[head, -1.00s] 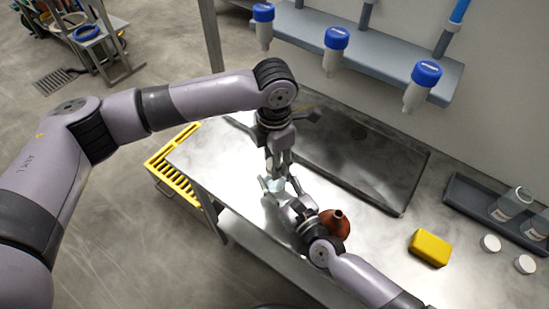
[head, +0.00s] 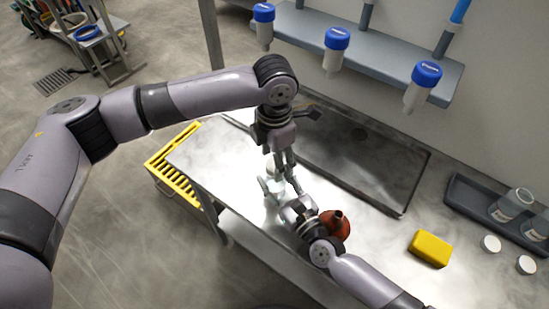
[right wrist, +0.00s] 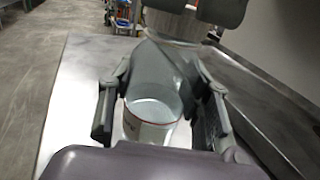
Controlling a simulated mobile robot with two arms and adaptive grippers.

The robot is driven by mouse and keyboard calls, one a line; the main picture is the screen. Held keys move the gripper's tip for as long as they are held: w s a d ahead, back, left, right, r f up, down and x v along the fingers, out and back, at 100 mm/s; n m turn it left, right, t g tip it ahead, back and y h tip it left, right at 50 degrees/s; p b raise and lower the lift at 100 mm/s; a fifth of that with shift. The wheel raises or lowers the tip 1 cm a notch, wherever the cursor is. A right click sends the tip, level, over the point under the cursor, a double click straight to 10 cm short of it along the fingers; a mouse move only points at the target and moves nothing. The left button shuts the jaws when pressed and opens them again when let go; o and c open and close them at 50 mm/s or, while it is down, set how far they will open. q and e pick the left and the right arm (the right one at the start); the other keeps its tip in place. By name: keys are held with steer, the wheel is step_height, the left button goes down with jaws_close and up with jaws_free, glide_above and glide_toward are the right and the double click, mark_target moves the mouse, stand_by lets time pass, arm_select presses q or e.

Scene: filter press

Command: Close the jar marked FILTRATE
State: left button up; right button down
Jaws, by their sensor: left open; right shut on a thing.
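A clear jar with a pale label (head: 268,186) stands near the counter's left end. It also shows in the right wrist view (right wrist: 150,128), its label unreadable. My right gripper (head: 283,189) is shut around the jar's body, one finger on each side. A whitish, lid-like piece (right wrist: 170,26) shows at the jar's top; I cannot tell whether it is seated or tightened. My left gripper (head: 281,170) points down over the jar's top and is open, its fingers close to that piece. The fingers partly hide the jar in the head view.
A brown flask (head: 337,226) stands close beside my right gripper. A yellow sponge (head: 430,248), two white lids (head: 491,243) and a dark tray (head: 462,200) with jars lie to the right. A sink (head: 360,160) is behind; blue-capped filter vessels (head: 336,45) hang above.

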arm_select(q)
step_height(320, 180, up, 4)
steer(key=shift+f, duration=0.15)
steer(key=shift+c, duration=0.2)
